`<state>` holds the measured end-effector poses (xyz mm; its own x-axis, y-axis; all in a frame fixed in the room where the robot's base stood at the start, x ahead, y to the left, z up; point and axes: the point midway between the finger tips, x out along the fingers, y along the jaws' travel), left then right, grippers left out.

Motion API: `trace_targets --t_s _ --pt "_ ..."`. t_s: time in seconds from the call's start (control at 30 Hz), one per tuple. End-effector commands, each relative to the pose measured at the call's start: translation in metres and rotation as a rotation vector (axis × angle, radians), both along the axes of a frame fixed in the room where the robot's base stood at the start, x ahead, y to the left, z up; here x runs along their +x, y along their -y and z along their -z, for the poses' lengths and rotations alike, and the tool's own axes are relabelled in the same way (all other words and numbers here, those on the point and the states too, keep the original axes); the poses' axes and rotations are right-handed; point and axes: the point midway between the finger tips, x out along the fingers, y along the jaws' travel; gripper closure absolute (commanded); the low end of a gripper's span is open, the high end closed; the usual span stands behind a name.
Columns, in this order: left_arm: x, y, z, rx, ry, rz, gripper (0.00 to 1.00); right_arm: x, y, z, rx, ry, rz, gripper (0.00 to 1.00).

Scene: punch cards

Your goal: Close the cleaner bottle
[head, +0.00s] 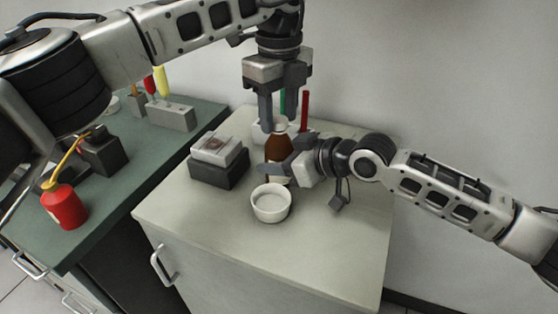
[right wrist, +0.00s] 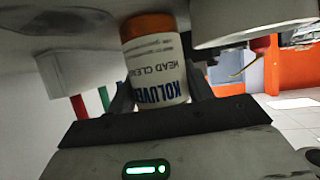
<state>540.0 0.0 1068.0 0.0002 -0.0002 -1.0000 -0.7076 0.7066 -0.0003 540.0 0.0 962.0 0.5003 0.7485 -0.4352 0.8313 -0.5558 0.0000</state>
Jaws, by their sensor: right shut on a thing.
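The cleaner bottle (head: 279,147) is brown with a pale label and stands upright on the cabinet top. Its white top (head: 281,123) shows below my left gripper; I cannot tell whether this is a seated cap or a bare neck. My right gripper (head: 280,171) is shut on the bottle's lower body from the right. In the right wrist view the bottle (right wrist: 160,75) sits between the fingers, its label upside down. My left gripper (head: 281,112) points down over the bottle's top, its fingers apart with a green stick visible between them.
A white bowl (head: 271,205) stands close in front of the bottle. A dark box with a pale top (head: 218,165) is to its left. A pale holder with red (head: 305,110) and green sticks stands behind. A red oil can (head: 64,206) is on the green bench. The cabinet's front right is clear.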

Motion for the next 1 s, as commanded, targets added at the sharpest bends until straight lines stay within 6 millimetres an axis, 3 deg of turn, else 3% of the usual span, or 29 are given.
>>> trace_targets --t_s 0.03,0.13,0.37,0.47,1.0 --pt "0.0001 -0.0001 -0.0002 0.000 0.000 0.000 0.72 0.0000 -0.0002 -0.0006 0.001 0.001 0.000 1.00" --pt "0.0001 -0.0001 -0.0003 0.000 0.000 0.000 0.99 0.0000 -0.0002 -0.0006 0.001 0.001 0.000 1.00" --pt "0.0001 -0.0001 -0.0005 0.000 0.000 0.020 1.00 0.0000 -0.0002 -0.0006 0.001 0.001 0.000 1.00" --pt "0.0001 -0.0001 -0.0005 0.000 0.000 0.134 1.00 0.0000 -0.0002 -0.0006 0.001 0.001 0.000 1.00" --pt "0.0004 0.0002 0.0003 0.001 0.000 1.508 1.00 0.0001 -0.0001 -0.0006 0.001 0.001 0.000 1.00"
